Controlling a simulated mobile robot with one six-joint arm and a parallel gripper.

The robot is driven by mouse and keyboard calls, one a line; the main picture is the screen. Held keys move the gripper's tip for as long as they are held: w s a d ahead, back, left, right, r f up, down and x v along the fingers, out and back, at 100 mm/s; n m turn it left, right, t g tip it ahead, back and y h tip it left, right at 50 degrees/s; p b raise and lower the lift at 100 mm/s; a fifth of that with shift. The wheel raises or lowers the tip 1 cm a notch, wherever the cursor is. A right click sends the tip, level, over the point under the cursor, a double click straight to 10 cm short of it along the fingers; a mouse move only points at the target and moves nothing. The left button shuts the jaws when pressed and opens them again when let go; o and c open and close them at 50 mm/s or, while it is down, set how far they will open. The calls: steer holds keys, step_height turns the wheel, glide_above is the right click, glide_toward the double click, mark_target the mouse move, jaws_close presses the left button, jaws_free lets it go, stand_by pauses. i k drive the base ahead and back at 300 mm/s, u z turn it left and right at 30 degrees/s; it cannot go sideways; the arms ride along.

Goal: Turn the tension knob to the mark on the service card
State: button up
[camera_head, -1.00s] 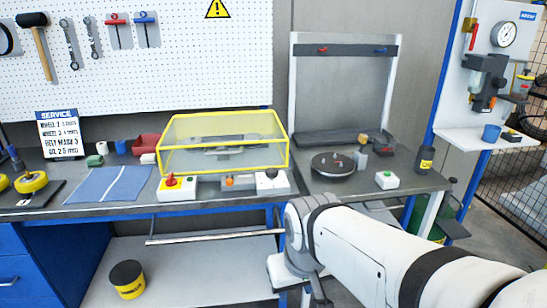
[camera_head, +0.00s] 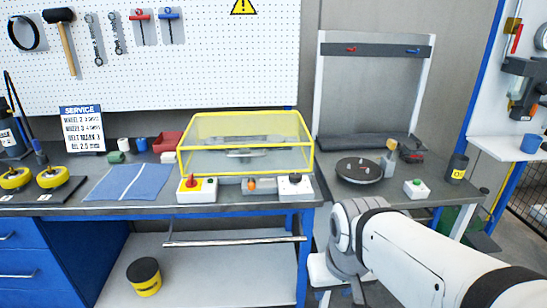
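The service card (camera_head: 82,130) stands upright at the back left of the bench; its belt line appears to read "BELT MARK 3", though the print is small.
The yellow-framed clear cover (camera_head: 245,118) stands behind the knob. A white box with a red switch (camera_head: 190,184) and an orange-knobbed unit (camera_head: 254,186) sit left of it. A dark turntable (camera_head: 358,171) and green button box (camera_head: 416,189) lie right. A rail (camera_head: 235,242) runs below.

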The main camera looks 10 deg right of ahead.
mark_target(294, 177)
steer(key=i, duration=0.9)
